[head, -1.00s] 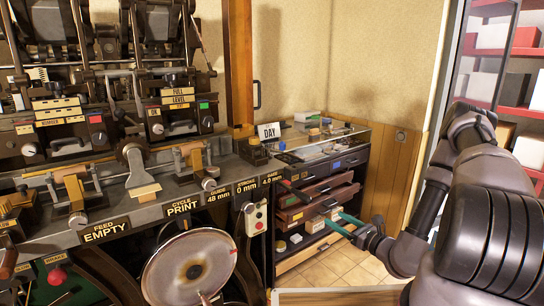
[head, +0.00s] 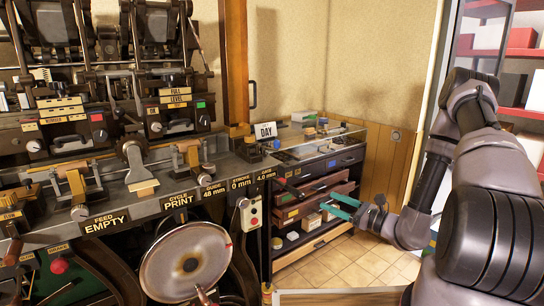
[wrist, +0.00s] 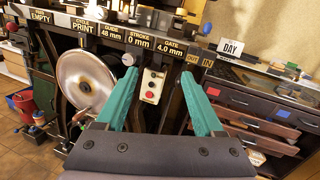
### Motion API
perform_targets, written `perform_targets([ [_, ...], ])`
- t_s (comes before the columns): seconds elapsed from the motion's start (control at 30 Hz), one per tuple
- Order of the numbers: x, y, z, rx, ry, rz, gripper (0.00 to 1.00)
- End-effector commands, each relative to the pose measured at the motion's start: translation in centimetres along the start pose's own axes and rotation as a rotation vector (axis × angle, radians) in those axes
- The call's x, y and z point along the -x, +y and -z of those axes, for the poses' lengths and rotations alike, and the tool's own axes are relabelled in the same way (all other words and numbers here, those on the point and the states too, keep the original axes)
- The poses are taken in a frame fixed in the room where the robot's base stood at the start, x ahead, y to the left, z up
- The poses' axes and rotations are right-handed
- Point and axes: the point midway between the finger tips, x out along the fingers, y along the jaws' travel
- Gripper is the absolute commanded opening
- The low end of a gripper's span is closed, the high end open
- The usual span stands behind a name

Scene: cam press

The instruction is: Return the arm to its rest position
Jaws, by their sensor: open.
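My gripper (head: 341,207) is at the right of the head view, with teal fingers pointing left in front of the drawer cabinet. In the wrist view its two teal fingers (wrist: 160,95) stand wide apart with nothing between them. Beyond them is a pale control box with a red button (wrist: 150,88). My arm (head: 440,170) is bent, with its elbow raised at the right of the head view. The gripper touches nothing that I can see.
The cam press (head: 110,195) fills the left, with a large metal disc (head: 188,262) low on it. The drawer cabinet (head: 345,160) has drawers pulled out. A DAY sign (head: 265,130) stands by its glass top. Red shelves (head: 520,55) are at the far right. Tiled floor (head: 345,268) is clear.

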Motion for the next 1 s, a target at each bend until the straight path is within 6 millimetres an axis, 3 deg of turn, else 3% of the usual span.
perform_targets([
  [0.17,-1.0,1.2,-4.5,0.094,-0.025,-0.171,0.7],
  [0.43,-0.9,5.5,-12.8,0.33,0.002,-0.565,0.7],
  [0.7,1.9,9.2,-18.6,0.625,0.145,-0.903,0.7],
  [1.0,6.3,10.2,-23.6,1.018,0.401,-1.121,0.7],
])
